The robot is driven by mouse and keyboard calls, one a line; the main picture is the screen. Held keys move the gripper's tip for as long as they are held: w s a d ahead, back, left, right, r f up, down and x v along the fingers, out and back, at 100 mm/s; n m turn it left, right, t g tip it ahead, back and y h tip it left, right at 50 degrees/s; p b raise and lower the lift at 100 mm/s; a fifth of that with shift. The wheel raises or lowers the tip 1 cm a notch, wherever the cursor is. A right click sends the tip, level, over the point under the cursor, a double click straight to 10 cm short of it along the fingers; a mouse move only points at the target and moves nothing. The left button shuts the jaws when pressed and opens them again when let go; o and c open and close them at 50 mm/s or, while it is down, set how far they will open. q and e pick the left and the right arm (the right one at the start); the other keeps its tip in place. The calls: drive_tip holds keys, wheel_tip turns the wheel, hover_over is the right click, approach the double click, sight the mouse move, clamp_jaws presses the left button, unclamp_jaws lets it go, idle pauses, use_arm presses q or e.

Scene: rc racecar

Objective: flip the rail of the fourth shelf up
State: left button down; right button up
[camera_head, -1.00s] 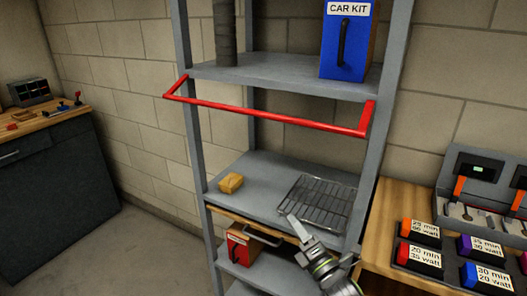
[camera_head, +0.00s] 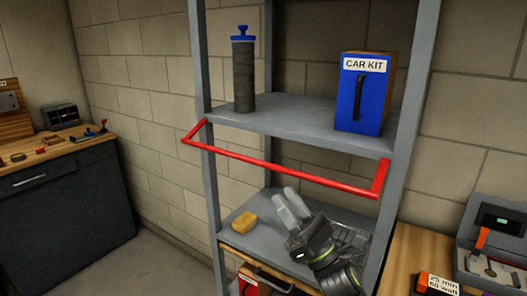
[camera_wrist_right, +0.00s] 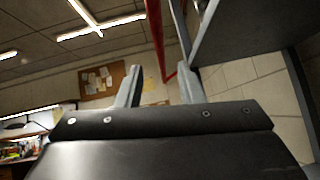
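The red rail (camera_head: 290,173) is a U-shaped bar on the front of the shelf unit. Its long bar hangs out in front, a little below the shelf that holds the blue car kit box. My right gripper (camera_head: 286,197) is below the rail, in front of the lower shelf, with its fingers pointing up. In the right wrist view the rail (camera_wrist_right: 157,40) runs upward between and beyond the two spread fingertips (camera_wrist_right: 160,72). The gripper is open and empty; I cannot tell whether a finger touches the rail. My left gripper is out of view.
The blue car kit box (camera_head: 362,95) and a dark cylinder with a blue top (camera_head: 243,75) stand on the shelf above. A wooden bench with labelled blocks is at right.

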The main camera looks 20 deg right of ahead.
sight(263, 164)
drive_tip(key=p+x, duration=0.4)
drive_tip(key=x, duration=0.5)
drive_tip(key=shift+w+a+r+p, duration=0.1)
drive_tip(key=shift+r+p, duration=0.15)
drive_tip(key=shift+p, duration=0.05)
clamp_jaws()
